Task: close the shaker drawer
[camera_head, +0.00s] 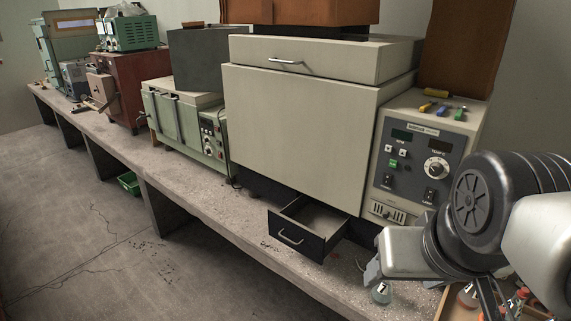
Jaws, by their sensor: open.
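The shaker (293,130) is a large cream cabinet on the bench, with a grey control panel (415,165) on its right. Its low dark drawer (292,239) is pulled out at the base, over the bench top. The drawer has a silver bar handle on its front, and its light inside looks empty. My gripper (372,269) is to the right of the drawer, apart from its front, with its jaws open. The fingertips are small in this view and partly hidden by the hand.
A wooden tray with small items is at the lower right, partly behind my arm. A green instrument (185,122) stands left of the shaker. The bench in front of the drawer is clear.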

